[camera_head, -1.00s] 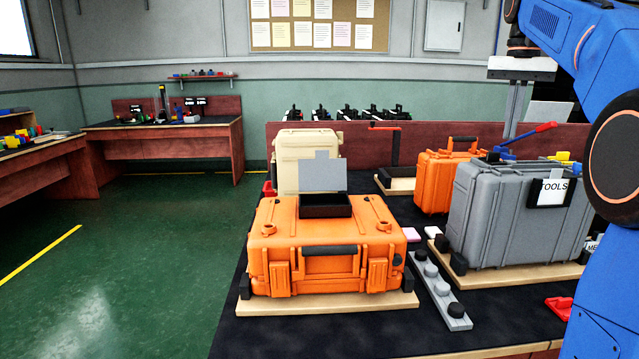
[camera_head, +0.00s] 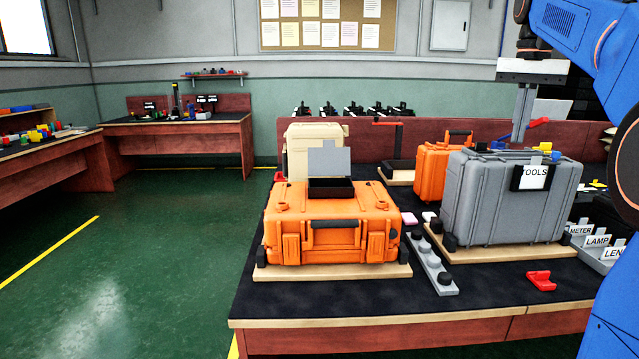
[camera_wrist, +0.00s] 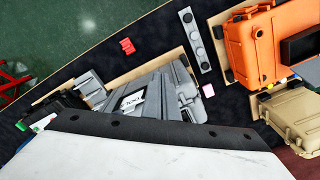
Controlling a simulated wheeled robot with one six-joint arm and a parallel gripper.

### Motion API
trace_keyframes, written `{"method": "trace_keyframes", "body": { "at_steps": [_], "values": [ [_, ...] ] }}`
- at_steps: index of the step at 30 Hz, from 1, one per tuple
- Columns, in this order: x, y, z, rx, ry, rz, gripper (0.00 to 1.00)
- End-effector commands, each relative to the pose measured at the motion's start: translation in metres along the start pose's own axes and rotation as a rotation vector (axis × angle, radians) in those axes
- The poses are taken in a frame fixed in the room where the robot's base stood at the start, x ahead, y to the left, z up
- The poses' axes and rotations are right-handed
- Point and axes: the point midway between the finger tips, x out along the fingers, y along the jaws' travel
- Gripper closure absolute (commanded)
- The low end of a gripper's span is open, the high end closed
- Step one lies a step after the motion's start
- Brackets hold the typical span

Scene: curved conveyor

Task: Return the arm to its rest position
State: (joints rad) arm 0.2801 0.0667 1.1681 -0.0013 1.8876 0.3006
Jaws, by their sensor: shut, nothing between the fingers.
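My gripper (camera_head: 519,138) hangs downward at the upper right of the head view. Its two grey fingers are together with nothing between them. The fingertips show just above and behind the top of the grey TOOLS case (camera_head: 505,205); the exact gap cannot be told. My blue arm comes in from the right edge.
An orange case (camera_head: 330,245) with a raised grey lid panel stands on the dark bench (camera_head: 330,295). A beige case (camera_head: 297,160) and a second orange case (camera_head: 432,175) stand behind. A red bracket (camera_head: 541,281) lies near the bench front. Green floor at left is clear.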

Motion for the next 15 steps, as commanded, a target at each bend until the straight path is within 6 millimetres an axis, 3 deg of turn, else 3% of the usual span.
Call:
{"method": "trace_keyframes", "body": {
  "at_steps": [11,15],
  "values": [
    [0.021,-0.006,0.040,-0.070,0.045,-0.015,1.00],
    [0.039,-0.008,0.067,-0.116,0.075,-0.024,1.00]
  ]
}}
